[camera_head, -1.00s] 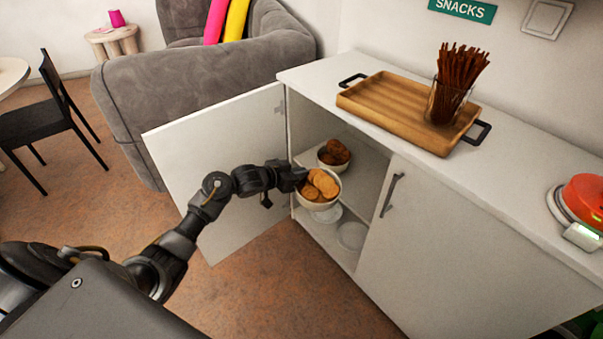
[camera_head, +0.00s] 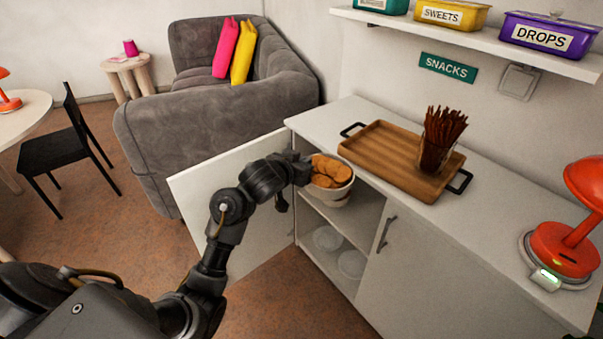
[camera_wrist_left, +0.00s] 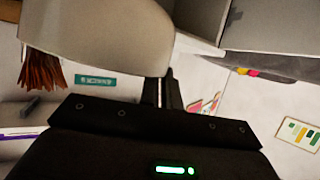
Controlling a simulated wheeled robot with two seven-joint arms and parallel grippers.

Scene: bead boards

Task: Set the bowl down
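A pale bowl (camera_head: 334,196) filled with round golden cookies (camera_head: 331,171) is held upright at the open side of the cabinet, close to the counter's front edge. My left gripper (camera_head: 303,171) is shut on the bowl's left rim; its fingertips are partly hidden. In the left wrist view, the bowl's smooth outer wall (camera_wrist_left: 100,35) fills the upper left, with the gripper fingers (camera_wrist_left: 168,92) at its edge. The wooden tray (camera_head: 385,165) with black handles stands on the counter (camera_head: 490,221), right of the bowl. My right gripper is not in view.
A glass of dark sticks (camera_head: 435,155) stands on the tray's right part. The open cabinet door (camera_head: 255,222) is beside my arm. Clear dishes (camera_head: 351,263) sit on the lower shelf. A red lamp (camera_head: 565,245) stands at the counter's right. Bare counter lies between lamp and tray.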

